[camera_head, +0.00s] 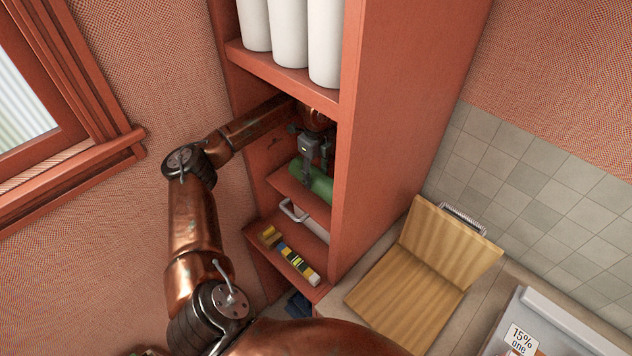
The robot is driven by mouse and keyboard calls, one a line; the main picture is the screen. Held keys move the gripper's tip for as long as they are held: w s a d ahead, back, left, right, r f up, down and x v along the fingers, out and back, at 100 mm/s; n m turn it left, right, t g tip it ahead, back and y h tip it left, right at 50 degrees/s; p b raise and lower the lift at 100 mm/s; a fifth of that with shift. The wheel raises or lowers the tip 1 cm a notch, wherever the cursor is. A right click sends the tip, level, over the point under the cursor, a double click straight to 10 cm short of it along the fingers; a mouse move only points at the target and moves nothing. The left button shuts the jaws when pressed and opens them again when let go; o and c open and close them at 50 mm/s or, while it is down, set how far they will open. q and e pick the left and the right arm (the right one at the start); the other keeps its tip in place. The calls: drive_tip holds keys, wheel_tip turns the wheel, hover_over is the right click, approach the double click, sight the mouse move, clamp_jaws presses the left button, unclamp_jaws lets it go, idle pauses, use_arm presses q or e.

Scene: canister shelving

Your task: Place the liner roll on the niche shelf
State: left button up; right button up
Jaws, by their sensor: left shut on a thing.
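A green roll, which looks like the liner roll (318,182), lies on its side in the shelf niche, at or just above a red-orange niche shelf (290,188). I cannot tell whether it touches the board. My left arm reaches into the tall cabinet from the left. My left gripper (314,178) points down and is shut on the green roll. Its fingers hide part of the roll, and the cabinet's side panel cuts off the view to the right. My right gripper is not in view.
Several white canisters (288,30) stand on the shelf above my arm. A lower shelf holds a white handled item (306,218), and a lower one a row of small coloured boxes (290,256). An open wooden case (415,275) and a grey bin (550,330) stand right of the cabinet.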

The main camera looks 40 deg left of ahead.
sight(316, 172)
use_arm(q)
drive_tip(key=shift+w+f+b, duration=0.2)
drive_tip(key=shift+f+b, duration=0.15)
drive_tip(key=shift+f, duration=0.8)
drive_tip(key=shift+a, duration=0.15)
drive_tip(key=shift+f, duration=0.1)
drive_tip(key=o, duration=1.3)
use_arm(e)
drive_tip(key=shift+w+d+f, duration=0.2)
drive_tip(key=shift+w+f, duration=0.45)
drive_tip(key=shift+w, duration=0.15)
use_arm(q)
wheel_tip(316, 172, up, 7)
drive_tip(key=shift+b, duration=0.95)
drive_tip(key=shift+r, duration=0.4)
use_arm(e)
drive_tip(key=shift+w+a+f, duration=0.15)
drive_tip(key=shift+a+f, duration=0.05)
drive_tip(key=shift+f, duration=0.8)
